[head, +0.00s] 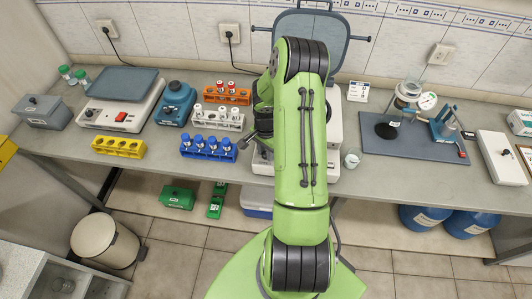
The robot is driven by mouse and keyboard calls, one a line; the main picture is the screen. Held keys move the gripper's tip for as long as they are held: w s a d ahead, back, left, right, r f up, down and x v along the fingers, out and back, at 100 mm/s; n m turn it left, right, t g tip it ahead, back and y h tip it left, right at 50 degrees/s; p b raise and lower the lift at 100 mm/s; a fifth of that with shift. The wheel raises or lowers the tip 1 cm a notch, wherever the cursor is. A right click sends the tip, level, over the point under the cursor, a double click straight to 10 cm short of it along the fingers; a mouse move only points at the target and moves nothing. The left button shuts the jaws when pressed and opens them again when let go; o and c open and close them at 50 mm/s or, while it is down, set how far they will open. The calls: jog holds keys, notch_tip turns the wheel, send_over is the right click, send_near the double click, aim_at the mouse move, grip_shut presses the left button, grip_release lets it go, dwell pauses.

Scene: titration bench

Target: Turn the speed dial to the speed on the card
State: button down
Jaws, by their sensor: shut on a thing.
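A white bench device (335,158) stands at the middle of the bench, largely hidden behind my green arm. Its speed dial cannot be made out. A small white card (357,91) stands behind it to the right; its print is too small to read. My gripper (255,140) shows only as dark parts left of my upper arm, low at the front of the device. Its fingertips are hidden. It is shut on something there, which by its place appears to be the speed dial.
Orange, white and blue racks (208,148) of vials stand close to the left. A small glass beaker (352,158) stands close to the right. A grey board (400,140) with a stand and glassware lies farther right. A balance (121,110) stands at the left.

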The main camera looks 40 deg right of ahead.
aim_at(265, 154)
jog(key=shift+m+b, duration=0.55)
jog(key=shift+m, duration=0.65)
jog(key=c, duration=0.8)
grip_release()
notch_tip(265, 154, up, 16)
jog(key=shift+f, duration=0.15)
jog(key=shift+a, duration=0.1)
